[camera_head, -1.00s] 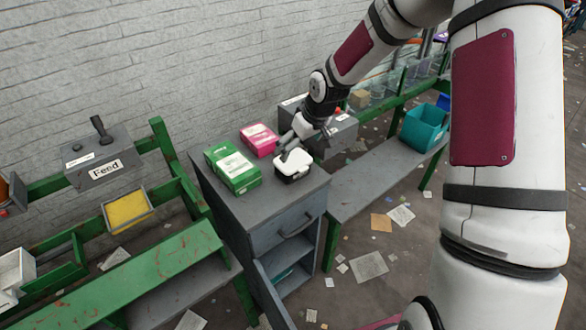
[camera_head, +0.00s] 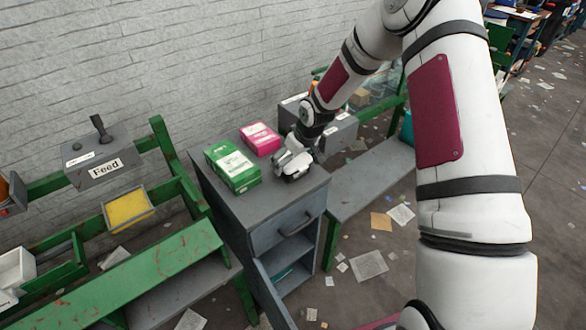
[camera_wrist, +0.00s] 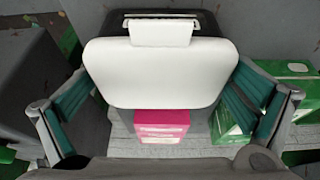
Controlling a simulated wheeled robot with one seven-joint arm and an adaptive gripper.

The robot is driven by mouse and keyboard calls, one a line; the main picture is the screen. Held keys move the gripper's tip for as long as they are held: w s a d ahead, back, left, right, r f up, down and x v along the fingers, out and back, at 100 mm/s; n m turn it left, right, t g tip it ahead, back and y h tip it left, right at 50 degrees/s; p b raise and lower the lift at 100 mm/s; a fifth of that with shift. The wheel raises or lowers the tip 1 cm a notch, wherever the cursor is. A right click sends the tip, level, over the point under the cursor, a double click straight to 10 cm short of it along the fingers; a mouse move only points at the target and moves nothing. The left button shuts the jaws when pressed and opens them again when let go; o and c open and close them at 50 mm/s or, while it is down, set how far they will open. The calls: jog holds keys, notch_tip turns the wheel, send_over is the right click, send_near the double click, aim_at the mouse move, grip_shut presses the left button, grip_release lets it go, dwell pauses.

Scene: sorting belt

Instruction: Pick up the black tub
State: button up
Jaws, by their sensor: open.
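The black tub with a white lid (camera_head: 296,177) stands on the grey cabinet top near its right edge, partly hidden by my gripper (camera_head: 287,163). In the wrist view the tub's white lid (camera_wrist: 160,72) fills the middle, with its black side showing along the top. My gripper (camera_wrist: 162,88) is open, with one teal-padded finger to the left of the tub and one to the right. I cannot tell how far down the tub's sides the fingertips reach.
On the grey cabinet (camera_head: 258,203), a green box (camera_head: 232,167) stands left of the tub and a pink box (camera_head: 260,138) behind it. The cabinet's front corner is clear. A grey box stands behind on the right, beside a bench (camera_head: 365,185). A brick wall is behind.

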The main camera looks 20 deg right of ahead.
jog(key=c, duration=0.7)
jog(key=shift+r, duration=0.1)
